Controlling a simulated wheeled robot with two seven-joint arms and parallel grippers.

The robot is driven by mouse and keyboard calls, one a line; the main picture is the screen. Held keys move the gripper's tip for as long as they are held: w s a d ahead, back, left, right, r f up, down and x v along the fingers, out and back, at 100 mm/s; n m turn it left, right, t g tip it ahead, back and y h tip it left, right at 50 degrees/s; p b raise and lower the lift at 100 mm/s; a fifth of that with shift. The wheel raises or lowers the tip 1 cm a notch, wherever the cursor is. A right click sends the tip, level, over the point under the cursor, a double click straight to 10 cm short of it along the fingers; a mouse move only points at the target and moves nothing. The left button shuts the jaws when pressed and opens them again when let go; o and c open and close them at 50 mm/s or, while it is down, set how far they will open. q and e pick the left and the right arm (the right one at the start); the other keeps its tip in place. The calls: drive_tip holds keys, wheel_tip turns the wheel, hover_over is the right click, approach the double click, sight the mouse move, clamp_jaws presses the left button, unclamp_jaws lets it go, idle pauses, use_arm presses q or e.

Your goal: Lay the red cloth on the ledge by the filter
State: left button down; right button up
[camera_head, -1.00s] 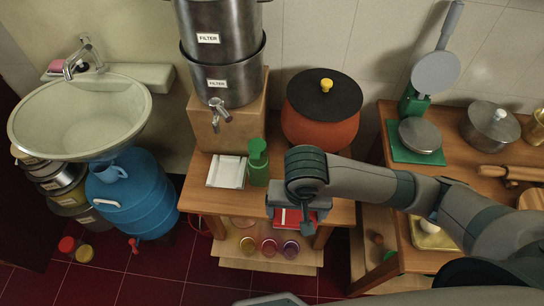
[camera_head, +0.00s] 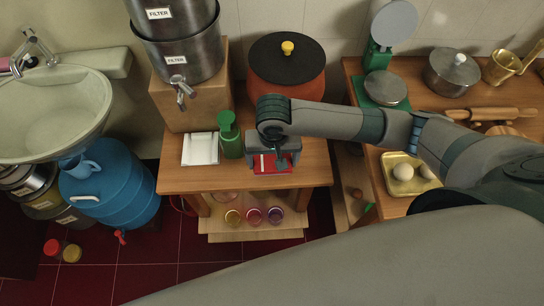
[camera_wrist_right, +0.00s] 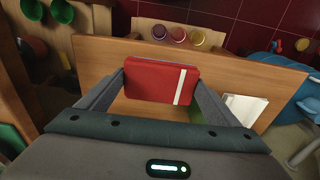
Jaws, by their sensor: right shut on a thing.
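The red cloth (camera_head: 271,165), folded flat with a white stripe, is in my right gripper (camera_head: 273,158). In the right wrist view the cloth (camera_wrist_right: 153,81) sits between the two fingers (camera_wrist_right: 160,90), which are shut on it. It is over the front right part of the wooden ledge (camera_head: 190,182); I cannot tell whether it touches the wood. The steel filter (camera_head: 180,60) with its tap stands on a wooden block at the ledge's back left. My left gripper is not in view.
A white folded item (camera_head: 200,148) and a green bottle (camera_head: 230,138) stand left of the cloth. A red-brown pot (camera_head: 312,84) with a dark lid is behind. Several small jars (camera_head: 254,215) sit on the low shelf. A side table (camera_head: 408,113) is at right.

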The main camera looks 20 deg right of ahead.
sight(273, 160)
drive_tip(key=w+f, duration=0.1)
drive_tip(key=w+d+f, duration=0.1)
drive_tip(key=w, duration=0.1)
drive_tip(key=shift+w+d+f, duration=0.1)
drive_tip(key=shift+w, duration=0.1)
drive_tip(key=shift+f+p, duration=0.55)
drive_tip(key=shift+f, duration=1.45)
drive_tip(key=o, duration=1)
drive_tip(key=shift+f, duration=0.1)
drive_tip(key=r, duration=0.4)
drive_tip(key=r+b, duration=0.1)
drive_tip(key=r, duration=0.3)
drive_tip(key=s+r, duration=0.1)
drive_tip(key=r, duration=0.3)
drive_tip(key=shift+r+b, duration=0.15)
drive_tip(key=shift+b, duration=0.15)
